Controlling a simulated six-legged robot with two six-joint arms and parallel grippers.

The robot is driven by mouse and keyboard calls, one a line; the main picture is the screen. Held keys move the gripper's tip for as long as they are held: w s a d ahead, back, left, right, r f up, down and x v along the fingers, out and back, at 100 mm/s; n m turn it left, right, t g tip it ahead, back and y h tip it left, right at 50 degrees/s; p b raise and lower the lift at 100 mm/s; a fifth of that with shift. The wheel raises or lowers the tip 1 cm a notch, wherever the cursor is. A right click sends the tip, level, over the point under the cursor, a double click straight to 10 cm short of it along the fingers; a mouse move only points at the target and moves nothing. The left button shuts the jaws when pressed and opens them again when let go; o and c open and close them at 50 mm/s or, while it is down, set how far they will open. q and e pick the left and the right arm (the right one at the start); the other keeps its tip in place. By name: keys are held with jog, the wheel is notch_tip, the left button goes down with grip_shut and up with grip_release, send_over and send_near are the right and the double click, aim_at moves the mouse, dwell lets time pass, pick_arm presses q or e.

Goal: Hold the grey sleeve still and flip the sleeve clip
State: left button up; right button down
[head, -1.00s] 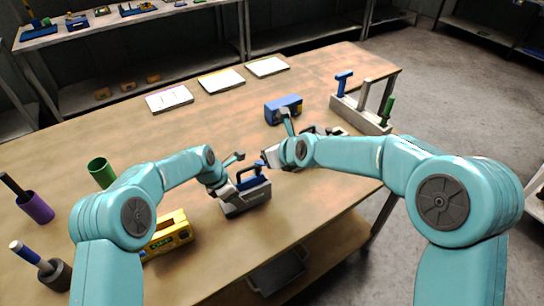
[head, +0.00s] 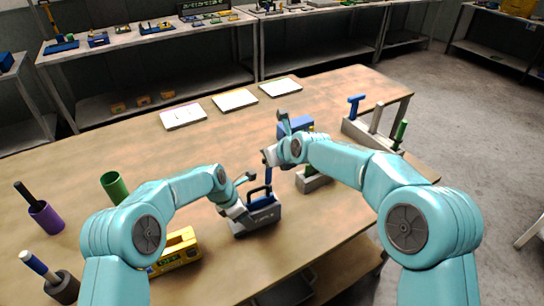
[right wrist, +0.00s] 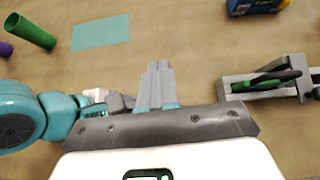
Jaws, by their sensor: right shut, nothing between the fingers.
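The grey sleeve (head: 262,217) is a dark grey block on the table in front of me, with a dark handle-like loop on top. My right gripper (head: 267,158) is just above the blue bar, shut and empty. Its closed fingers also show in the right wrist view (right wrist: 156,84). I cannot tell whether they touch the clip.
A grey fixture with a green lever (right wrist: 262,86) and a blue box (head: 296,125) are near my right arm. A yellow box (head: 177,250), green cup (head: 114,187) and purple cup (head: 46,217) are on the left. A tool rack (head: 372,133) stands at the right edge.

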jog(key=shift+r, duration=0.2)
jog(key=shift+r, duration=0.65)
jog(key=s+d+r, duration=0.1)
jog(key=r, duration=0.5)
jog(key=s+d+r, duration=0.2)
jog(key=r, duration=0.4)
jog(key=shift+s+r, duration=0.15)
jog(key=shift+s, duration=0.1)
